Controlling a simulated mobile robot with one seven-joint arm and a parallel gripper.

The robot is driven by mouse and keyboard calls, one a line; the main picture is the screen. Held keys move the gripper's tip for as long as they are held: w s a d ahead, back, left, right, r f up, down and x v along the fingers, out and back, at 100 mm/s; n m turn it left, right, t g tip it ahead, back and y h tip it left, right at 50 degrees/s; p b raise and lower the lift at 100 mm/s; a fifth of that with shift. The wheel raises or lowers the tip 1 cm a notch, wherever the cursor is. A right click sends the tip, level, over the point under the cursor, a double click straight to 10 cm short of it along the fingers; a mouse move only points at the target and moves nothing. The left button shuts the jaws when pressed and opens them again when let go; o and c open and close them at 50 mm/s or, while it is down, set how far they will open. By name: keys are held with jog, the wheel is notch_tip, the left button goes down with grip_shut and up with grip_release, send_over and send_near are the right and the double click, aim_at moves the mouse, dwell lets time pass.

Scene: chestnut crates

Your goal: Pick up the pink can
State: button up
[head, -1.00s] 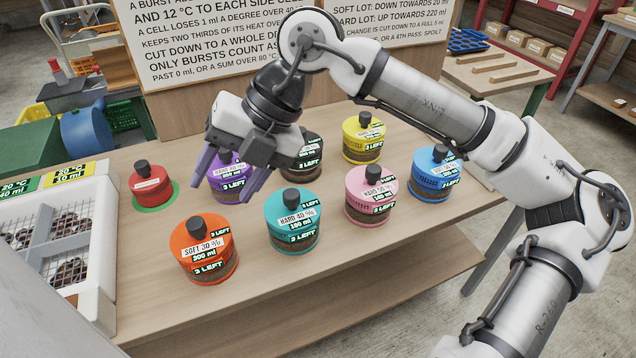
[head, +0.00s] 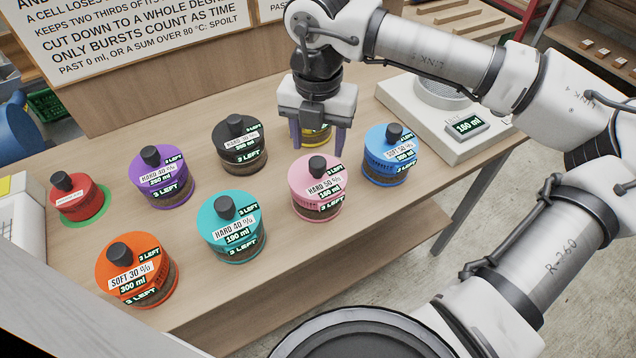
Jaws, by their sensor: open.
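The pink can (head: 302,204) stands upright on the wooden table, right of the teal can. It has a black knob on top and labels reading "HARD 50 %", "160 ml" and "3 LEFT". My gripper (head: 318,142) is open, its two purple fingers pointing down. It is above and behind the pink can in the picture, with nothing between the fingers but the view of the yellow can (head: 322,133), which it mostly hides. I cannot tell how high the fingertips are above the table.
Near the pink can stand the blue can (head: 386,172), teal can (head: 218,236) and black can (head: 240,157). Purple (head: 172,187), orange (head: 150,287) and red (head: 75,203) cans stand further left. A white scale (head: 420,125) reading 160 ml is at the right.

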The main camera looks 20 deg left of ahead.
aim_at(317, 161)
jog(key=shift+a+f+p, duration=0.1)
jog(key=shift+f+p, duration=0.95)
jog(key=shift+f, duration=2.3)
grip_shut()
